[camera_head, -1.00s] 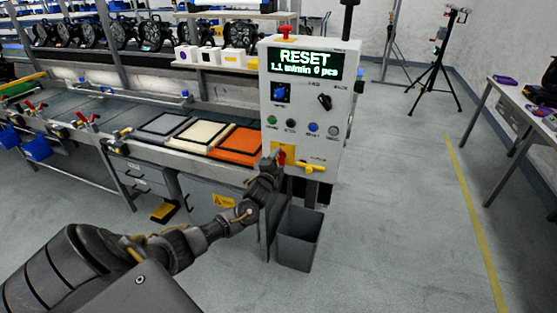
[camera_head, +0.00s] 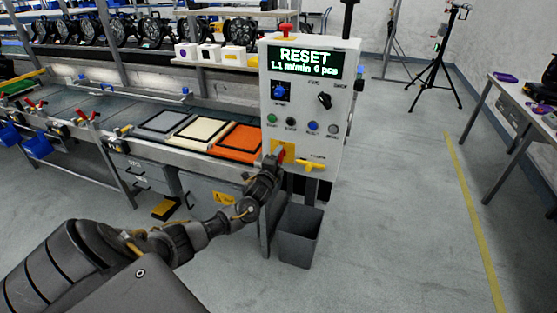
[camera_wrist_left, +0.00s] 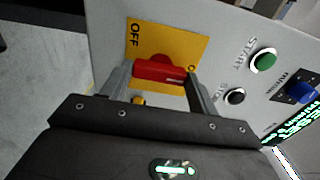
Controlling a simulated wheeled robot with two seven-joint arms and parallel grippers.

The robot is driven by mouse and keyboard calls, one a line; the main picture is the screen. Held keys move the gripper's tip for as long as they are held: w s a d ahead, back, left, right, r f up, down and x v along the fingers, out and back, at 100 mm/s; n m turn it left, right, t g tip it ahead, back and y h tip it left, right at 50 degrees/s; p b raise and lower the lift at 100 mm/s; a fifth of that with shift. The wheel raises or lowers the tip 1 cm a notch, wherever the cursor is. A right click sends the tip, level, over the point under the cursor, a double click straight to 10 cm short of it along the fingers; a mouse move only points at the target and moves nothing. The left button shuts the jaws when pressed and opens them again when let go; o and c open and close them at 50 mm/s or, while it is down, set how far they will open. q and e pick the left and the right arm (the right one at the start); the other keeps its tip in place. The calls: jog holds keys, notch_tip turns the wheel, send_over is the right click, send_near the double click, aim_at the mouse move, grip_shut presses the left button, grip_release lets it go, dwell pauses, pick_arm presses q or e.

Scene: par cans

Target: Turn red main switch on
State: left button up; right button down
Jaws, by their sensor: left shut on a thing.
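The red main switch (camera_wrist_left: 158,70) is a red handle on a yellow plate (camera_wrist_left: 198,48) marked OFF, on the control box (camera_head: 305,105). In the head view my left gripper (camera_head: 277,157) is at the lower left of that box and hides most of the switch. In the left wrist view its two fingers stand on either side of the red handle, and the gripper is shut on it. The handle lies nearly level across that view. My right gripper is not in view.
A conveyor (camera_head: 150,150) with framed panels runs left.

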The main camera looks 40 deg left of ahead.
pick_arm(q)
jog(key=o, duration=1)
jog(key=b+v, duration=0.1)
jog(key=v, duration=0.9)
jog(key=shift+s+d, duration=0.2)
jog(key=shift+s, duration=0.15)
